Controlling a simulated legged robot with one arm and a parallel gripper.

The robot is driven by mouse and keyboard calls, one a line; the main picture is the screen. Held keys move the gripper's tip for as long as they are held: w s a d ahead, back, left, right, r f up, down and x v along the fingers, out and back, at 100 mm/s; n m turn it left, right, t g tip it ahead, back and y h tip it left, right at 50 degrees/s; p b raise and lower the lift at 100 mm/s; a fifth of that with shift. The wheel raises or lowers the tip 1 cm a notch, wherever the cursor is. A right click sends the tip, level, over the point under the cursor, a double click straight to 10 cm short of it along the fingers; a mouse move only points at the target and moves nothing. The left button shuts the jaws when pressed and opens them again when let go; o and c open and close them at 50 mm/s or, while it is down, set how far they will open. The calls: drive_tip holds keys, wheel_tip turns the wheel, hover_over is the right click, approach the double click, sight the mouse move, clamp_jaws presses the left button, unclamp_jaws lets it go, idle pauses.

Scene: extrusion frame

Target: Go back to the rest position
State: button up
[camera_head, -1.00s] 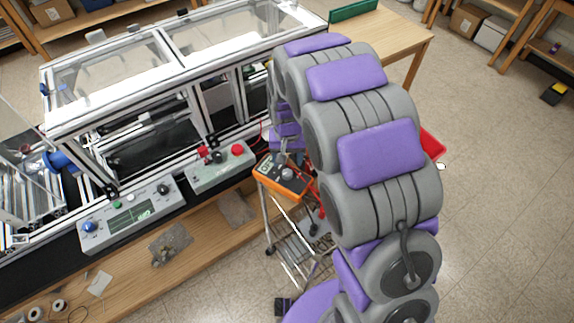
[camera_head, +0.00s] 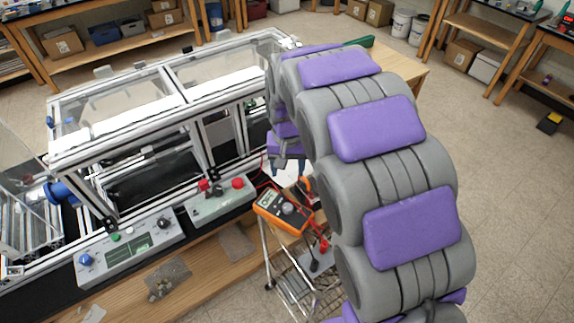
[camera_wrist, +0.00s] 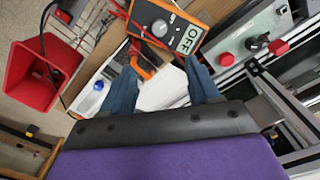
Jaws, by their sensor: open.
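My grey and purple arm arches over the right of the head view. My gripper (camera_head: 288,163) hangs at its far end, near the right end of the extrusion frame (camera_head: 120,135) and beyond the orange multimeter (camera_head: 281,210). In the wrist view the two blue-grey fingers of my gripper (camera_wrist: 164,90) are spread apart with nothing between them. A white surface and part of an orange-handled item (camera_wrist: 140,65) show beyond the fingers. The multimeter (camera_wrist: 168,28) lies past the fingertips, its display lit.
A control box with red knobs (camera_head: 220,200) and a panel with a display (camera_head: 130,248) stand along the bench's front edge. A wire cart (camera_head: 305,275) stands under the multimeter. A red bin (camera_wrist: 42,75) shows in the wrist view. Open floor (camera_head: 510,190) lies at the right.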

drive_tip(key=s+d+r+b, duration=0.1)
drive_tip(key=s+d+b, duration=0.1)
drive_tip(key=s+d, duration=0.45)
drive_tip(key=s+d+r+b, duration=0.15)
drive_tip(key=s+d, duration=0.25)
drive_tip(key=s, duration=0.6)
drive_tip(key=s+d+f+g+b, duration=0.1)
drive_tip(key=s, duration=0.7)
drive_tip(key=s+d+f+b, duration=0.2)
drive_tip(key=s, duration=0.6)
drive_tip(key=shift+s+d+f+g+b, duration=0.25)
drive_tip(key=shift+s+f+g+b, duration=0.05)
drive_tip(key=shift+s+g, duration=0.1)
drive_tip(key=shift+w, duration=0.1)
